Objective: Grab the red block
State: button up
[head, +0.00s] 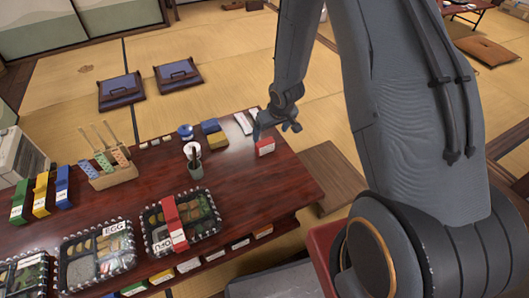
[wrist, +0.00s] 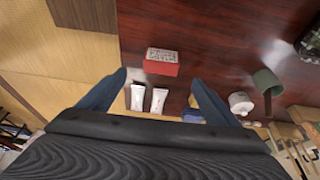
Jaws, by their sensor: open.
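The red block (head: 265,148) has a white upper face in the head view and lies near the right end of the dark red table. In the wrist view the red block (wrist: 161,68) has a patterned pale top and lies just beyond the fingertips, roughly centred between them. My gripper (head: 277,128) is just above and behind the block in the head view. In the wrist view my gripper (wrist: 159,78) has its two blue fingers spread wide, with nothing between the tips. I cannot tell the exact height above the block.
Two white tubes (wrist: 148,100) lie close to the block. Lunch trays (head: 150,247) line the front. The table (head: 262,187) is bare in front of the block.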

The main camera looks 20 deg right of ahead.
aim_at(265, 142)
jog(key=b+x, duration=0.1)
jog(key=x, duration=0.4)
jog(key=shift+a+f, duration=0.15)
jog(key=shift+w+b+x, duration=0.2)
jog(key=shift+b+x, duration=0.2)
jog(key=shift+x, duration=1.1)
jog(key=shift+w+b+x, duration=0.15)
jog(key=shift+b+x, duration=0.2)
jog(key=shift+x, duration=1.15)
jog(key=c, duration=1.1)
